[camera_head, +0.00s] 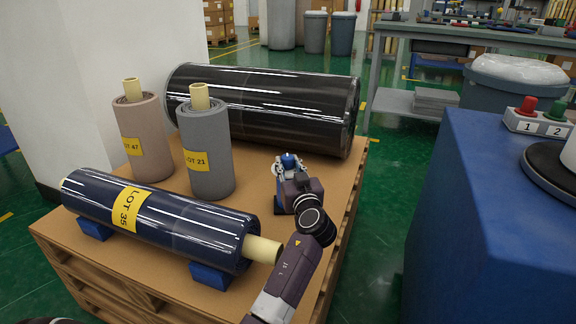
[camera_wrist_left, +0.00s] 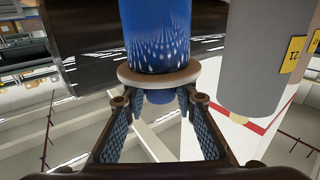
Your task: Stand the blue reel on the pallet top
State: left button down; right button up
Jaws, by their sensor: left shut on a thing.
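The blue reel is mostly hidden behind my left gripper (camera_head: 289,178) in the head view, over the right part of the pallet top (camera_head: 255,185). Only its blue top end (camera_head: 288,161) and some blue lower down show. In the left wrist view, which looks upside down, the blue reel (camera_wrist_left: 157,35) has a patterned blue body and a pale brown flange. My left gripper (camera_wrist_left: 157,108) has its fingers on either side of the short blue end beyond the flange, shut on it. I cannot tell whether the reel touches the pallet. My right gripper is not in view.
A grey roll (camera_head: 206,150) and a pinkish roll (camera_head: 145,145) stand left of my gripper. A large black wrapped roll (camera_head: 265,108) lies behind. A dark blue wrapped roll (camera_head: 165,215) lies on blue chocks in front. A blue cabinet (camera_head: 480,210) stands across the aisle.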

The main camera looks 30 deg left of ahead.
pick_arm(q)
jog(key=shift+f, duration=0.1)
jog(key=c, duration=1.6)
grip_release()
